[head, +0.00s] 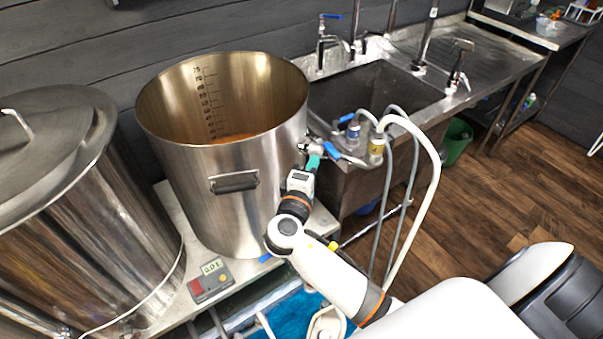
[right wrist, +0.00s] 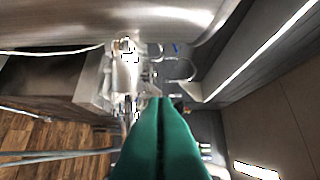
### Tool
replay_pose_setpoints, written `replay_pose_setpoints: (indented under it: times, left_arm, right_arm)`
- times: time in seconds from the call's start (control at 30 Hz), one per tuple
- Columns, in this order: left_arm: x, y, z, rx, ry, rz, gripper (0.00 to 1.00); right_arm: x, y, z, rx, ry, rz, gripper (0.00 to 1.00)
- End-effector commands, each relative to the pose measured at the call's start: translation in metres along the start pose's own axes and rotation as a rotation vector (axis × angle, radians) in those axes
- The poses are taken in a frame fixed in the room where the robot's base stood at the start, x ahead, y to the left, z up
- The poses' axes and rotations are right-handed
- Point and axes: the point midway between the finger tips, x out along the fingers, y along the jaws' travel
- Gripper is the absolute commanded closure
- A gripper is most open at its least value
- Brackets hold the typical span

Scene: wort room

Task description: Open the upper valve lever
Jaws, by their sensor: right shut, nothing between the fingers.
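The upper valve (head: 308,148) sits high on the right side of the open steel pot (head: 222,190). Its blue lever (head: 332,150) points to the right and slightly down. My right gripper (head: 314,160) has its teal fingers shut and empty, with the tips just below the valve, close to the lever. I cannot tell whether they touch it. In the right wrist view the shut fingers (right wrist: 157,102) point at metal fittings (right wrist: 128,62) under the curved pot wall, and partly hide them. My left gripper is not in view.
A lidded steel vessel (head: 80,215) stands at the left. A steel sink (head: 375,95) and hoses with fittings (head: 376,145) are close on the right. A small control box (head: 210,288) sits on the stand. Wood floor (head: 510,185) is open at right.

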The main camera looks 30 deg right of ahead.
Motion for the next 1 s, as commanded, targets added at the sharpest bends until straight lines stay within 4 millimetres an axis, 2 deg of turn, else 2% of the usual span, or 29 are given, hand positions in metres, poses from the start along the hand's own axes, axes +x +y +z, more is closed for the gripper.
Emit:
replay_pose_setpoints:
  times: [0.03, 0.27, 1.0]
  left_arm:
    - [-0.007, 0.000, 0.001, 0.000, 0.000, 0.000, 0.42]
    - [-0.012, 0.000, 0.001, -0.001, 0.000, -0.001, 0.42]
    - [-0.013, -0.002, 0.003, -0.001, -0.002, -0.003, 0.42]
  right_arm:
    - [0.005, -0.004, -0.006, -0.003, 0.001, -0.002, 1.00]
    - [0.017, -0.001, -0.018, 0.000, -0.002, 0.001, 1.00]
    - [0.020, 0.000, -0.024, 0.000, -0.062, 0.000, 1.00]
